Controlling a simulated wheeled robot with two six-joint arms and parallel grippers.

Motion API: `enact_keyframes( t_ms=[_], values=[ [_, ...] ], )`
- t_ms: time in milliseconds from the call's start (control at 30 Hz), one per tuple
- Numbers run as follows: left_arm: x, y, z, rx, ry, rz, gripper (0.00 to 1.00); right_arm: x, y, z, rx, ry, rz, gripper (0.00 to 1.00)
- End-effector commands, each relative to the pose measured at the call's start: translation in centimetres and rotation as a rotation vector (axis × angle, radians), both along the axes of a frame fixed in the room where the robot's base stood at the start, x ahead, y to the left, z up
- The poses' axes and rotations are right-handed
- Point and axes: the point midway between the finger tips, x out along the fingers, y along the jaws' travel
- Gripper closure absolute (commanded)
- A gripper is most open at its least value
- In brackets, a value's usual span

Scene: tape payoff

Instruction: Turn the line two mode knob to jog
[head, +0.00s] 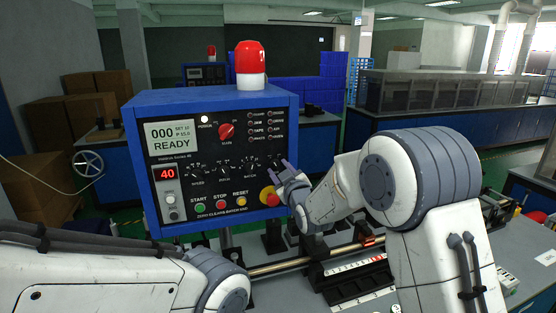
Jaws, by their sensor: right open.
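A blue control box (212,100) with a black front panel (185,150) stands in the middle left of the head view. A row of small black knobs crosses the panel: a left one (196,173), a middle one (223,171) and a right one (250,166). A larger red knob (226,132) sits above them. The labels are too small to tell surely which is the mode knob. My left gripper is out of view.
A red mushroom button (269,196) sits just below my right gripper. Start, stop and reset buttons (220,205) line the panel's bottom. A red beacon (250,62) tops the box. A metal rod (285,265) and a black block with a scale (352,278) lie in front.

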Motion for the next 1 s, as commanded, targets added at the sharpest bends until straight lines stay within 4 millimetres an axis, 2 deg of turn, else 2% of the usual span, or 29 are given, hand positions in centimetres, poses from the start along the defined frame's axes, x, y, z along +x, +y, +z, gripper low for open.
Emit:
enact_keyframes(
  t_ms=[33, 200, 500, 567, 600, 633, 1000],
  values=[
    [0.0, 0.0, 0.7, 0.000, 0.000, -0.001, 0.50, 0.6, 0.2, 0.3, 0.000, 0.001, 0.000, 0.55],
    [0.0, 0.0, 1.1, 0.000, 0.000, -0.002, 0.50, 1.7, 0.6, 0.1, 0.000, 0.000, 0.001, 0.55],
    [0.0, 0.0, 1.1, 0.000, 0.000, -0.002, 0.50, 1.9, 0.7, 0.0, 0.000, 0.000, 0.001, 0.55],
    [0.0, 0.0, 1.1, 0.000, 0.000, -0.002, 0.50, 1.9, 0.7, 0.0, 0.000, 0.000, 0.001, 0.78],
    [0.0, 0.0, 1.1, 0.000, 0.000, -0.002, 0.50, 1.8, 0.7, 0.0, 0.000, 0.000, 0.001, 0.94],
    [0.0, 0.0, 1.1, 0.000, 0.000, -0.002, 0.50, 1.8, 0.7, 0.0, 0.000, 0.000, 0.001, 1.00],
    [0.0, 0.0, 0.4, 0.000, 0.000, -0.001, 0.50, 1.8, 0.5, -0.2, 0.026, 0.008, -0.001, 1.00]
  ],
)
